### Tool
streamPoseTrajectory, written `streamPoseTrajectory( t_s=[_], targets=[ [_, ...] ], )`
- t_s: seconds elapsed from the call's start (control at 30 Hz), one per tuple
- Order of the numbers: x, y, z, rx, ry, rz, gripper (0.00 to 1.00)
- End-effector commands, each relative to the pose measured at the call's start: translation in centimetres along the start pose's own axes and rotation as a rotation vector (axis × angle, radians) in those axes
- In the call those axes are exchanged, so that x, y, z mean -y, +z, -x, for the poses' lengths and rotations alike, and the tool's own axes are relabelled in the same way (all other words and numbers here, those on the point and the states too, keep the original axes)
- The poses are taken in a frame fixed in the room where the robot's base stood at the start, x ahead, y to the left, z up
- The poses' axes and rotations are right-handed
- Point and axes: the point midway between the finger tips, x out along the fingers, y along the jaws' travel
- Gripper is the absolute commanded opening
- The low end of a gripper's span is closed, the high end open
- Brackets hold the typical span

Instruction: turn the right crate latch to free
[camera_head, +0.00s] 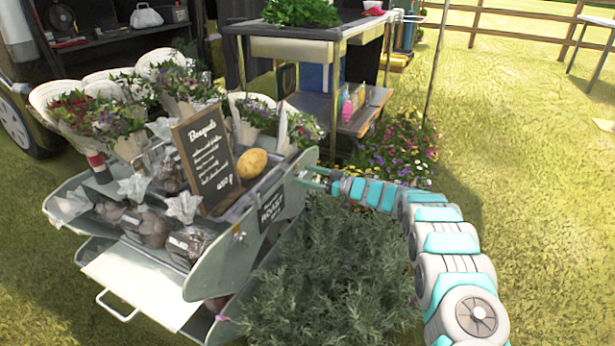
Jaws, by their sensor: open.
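The grey-green metal crate (212,262) stands at left centre, with its near side panel facing right. A small brass-coloured latch (239,236) shows on the left part of that panel. My gripper (305,179) is at the panel's far right end, with its arm reaching in from the lower right. Its fingers look apart, one above the other, close to the panel. The right latch cannot be made out; it may be hidden at the fingertips. I cannot tell whether the fingers touch it.
A dark sign (271,206) hangs on the panel between its ends. A grey-green bush (325,275) fills the ground below my arm. A metal table (290,50) stands behind. Open grass lies right.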

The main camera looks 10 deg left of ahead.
Motion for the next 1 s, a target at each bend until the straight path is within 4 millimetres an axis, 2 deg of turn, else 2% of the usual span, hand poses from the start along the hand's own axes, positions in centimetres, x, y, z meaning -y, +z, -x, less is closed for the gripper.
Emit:
streamPoseTrajectory(
  t_s=[0.2, 0.9, 0.97, 1.0],
  targets=[
    [-0.03, 0.00, -0.03, 0.000, 0.001, 0.000, 0.93],
    [-0.02, 0.04, 0.01, 0.000, 0.000, -0.001, 0.14],
    [-0.02, 0.04, 0.01, 0.000, 0.000, -0.001, 0.07],
    [-0.02, 0.05, 0.01, 0.000, 0.000, -0.001, 0.07]
  ],
)
